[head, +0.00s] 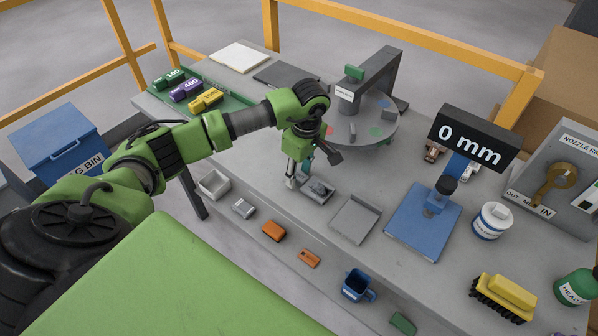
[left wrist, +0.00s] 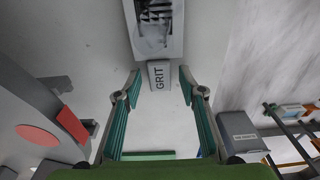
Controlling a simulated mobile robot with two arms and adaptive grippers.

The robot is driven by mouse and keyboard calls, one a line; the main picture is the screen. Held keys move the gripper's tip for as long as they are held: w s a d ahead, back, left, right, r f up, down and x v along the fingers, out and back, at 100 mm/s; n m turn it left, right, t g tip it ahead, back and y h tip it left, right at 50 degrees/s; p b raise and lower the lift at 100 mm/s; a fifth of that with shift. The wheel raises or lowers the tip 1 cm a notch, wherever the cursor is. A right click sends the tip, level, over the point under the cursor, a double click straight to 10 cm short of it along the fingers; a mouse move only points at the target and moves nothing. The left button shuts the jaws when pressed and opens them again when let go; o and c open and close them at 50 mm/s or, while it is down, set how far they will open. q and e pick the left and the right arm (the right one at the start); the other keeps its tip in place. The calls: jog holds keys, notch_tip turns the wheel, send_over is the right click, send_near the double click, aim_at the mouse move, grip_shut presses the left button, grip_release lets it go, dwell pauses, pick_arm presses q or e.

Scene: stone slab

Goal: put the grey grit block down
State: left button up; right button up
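The grey grit block (left wrist: 160,75), lettered GRIT, shows in the left wrist view between the two fingers of my left gripper (left wrist: 159,80). A gap shows on each side of it, so the fingers are open and apart from it. Its far end is beside a light grey plate or tray (left wrist: 172,42) with a dark patterned surface. In the head view my left gripper (head: 299,174) points down at the table, beside that small grey tray (head: 318,197); the block is not clearly distinguishable there. My right gripper is in neither view.
The grey table (head: 400,285) holds a white tray (head: 214,184), a small grey block (head: 243,208), orange blocks (head: 273,230), a blue mug (head: 357,285), an empty grey tray (head: 354,219) and a blue plate (head: 415,232). A round disc stand (head: 378,112) stands behind my gripper.

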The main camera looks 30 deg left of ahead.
aim_at(303, 178)
pick_arm(q)
notch_tip(303, 178, up, 12)
jog(key=d+b, duration=0.1)
jog(key=b, duration=0.2)
jog(key=shift+d, duration=0.15)
